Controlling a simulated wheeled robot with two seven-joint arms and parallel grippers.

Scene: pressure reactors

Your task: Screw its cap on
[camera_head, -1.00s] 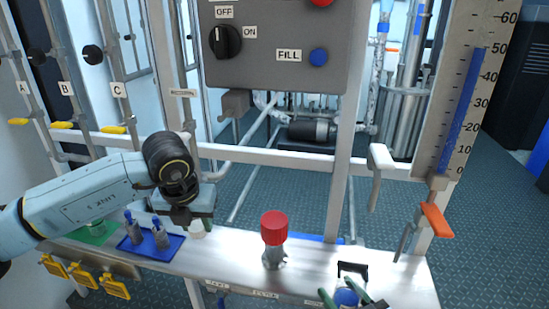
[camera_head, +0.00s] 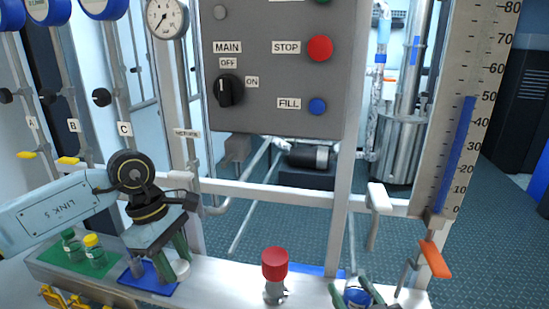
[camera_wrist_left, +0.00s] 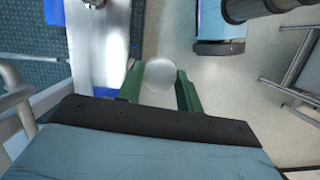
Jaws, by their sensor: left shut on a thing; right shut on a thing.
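My left gripper (camera_head: 178,254) is shut on a small white round cap (camera_head: 181,268), just above the left part of the shelf. In the left wrist view the cap (camera_wrist_left: 160,76) shows as a pale disc between the green fingertips. My right gripper (camera_head: 355,293) is at the bottom edge of the head view, its green fingers on either side of a blue round container (camera_head: 357,297). It is shut on this container, which is cut off by the frame, and I cannot tell its full shape. The cap and the container are well apart.
A red-topped metal fitting (camera_head: 275,264) stands on the shelf between my grippers. An orange-handled valve (camera_head: 434,259) is at right.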

